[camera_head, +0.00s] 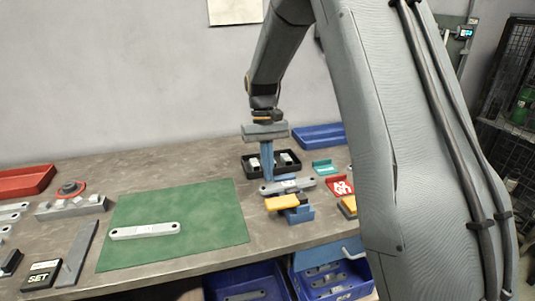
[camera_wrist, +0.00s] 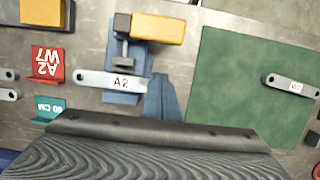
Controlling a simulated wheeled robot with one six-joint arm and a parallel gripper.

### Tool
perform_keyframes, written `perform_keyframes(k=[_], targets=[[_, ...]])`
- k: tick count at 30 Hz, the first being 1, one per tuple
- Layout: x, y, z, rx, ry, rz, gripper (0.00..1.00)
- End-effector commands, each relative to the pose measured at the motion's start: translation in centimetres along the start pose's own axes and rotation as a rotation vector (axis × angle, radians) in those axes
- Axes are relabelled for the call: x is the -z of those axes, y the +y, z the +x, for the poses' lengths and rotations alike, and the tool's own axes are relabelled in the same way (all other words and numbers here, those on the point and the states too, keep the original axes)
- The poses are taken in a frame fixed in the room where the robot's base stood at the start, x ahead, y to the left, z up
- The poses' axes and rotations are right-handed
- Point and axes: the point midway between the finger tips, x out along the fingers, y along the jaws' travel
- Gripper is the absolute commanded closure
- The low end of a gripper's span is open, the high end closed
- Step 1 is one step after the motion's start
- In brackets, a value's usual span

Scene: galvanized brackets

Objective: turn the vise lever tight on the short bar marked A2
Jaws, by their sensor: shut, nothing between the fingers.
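The short bar marked A2 (camera_wrist: 108,79) lies across the blue vise (camera_wrist: 122,97); its label is readable in the wrist view. In the head view the bar (camera_head: 300,184) sits on the vise (camera_head: 303,214). An orange lever (camera_wrist: 157,28) is at the vise's screw end, on the side away from my gripper in the wrist view; it also shows in the head view (camera_head: 285,202). My gripper (camera_head: 267,177) points down, shut and empty, just behind the bar in the head view. Its blue fingers (camera_wrist: 163,97) show beside the bar's right end in the wrist view. Whether they touch it is unclear.
A green mat (camera_head: 215,205) holds another bar (camera_head: 145,231). A black tray (camera_head: 250,161) is behind the vise. A red A2 W7 sign (camera_wrist: 46,62) and a teal sign (camera_wrist: 48,109) stand beside the vise. Blue bins (camera_head: 245,280) are below the bench's front edge.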

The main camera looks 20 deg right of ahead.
Motion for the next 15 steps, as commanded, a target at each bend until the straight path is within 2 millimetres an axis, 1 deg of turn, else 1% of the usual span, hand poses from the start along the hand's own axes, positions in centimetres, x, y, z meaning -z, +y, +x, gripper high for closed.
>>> perform_keyframes(k=[3,9,15], targets=[[-0.2,0.0,2.2,0.000,-0.004,0.000,1.00],[-2.8,0.0,2.7,0.000,0.001,0.000,1.00],[-3.8,0.0,3.1,0.000,0.001,0.000,1.00]])
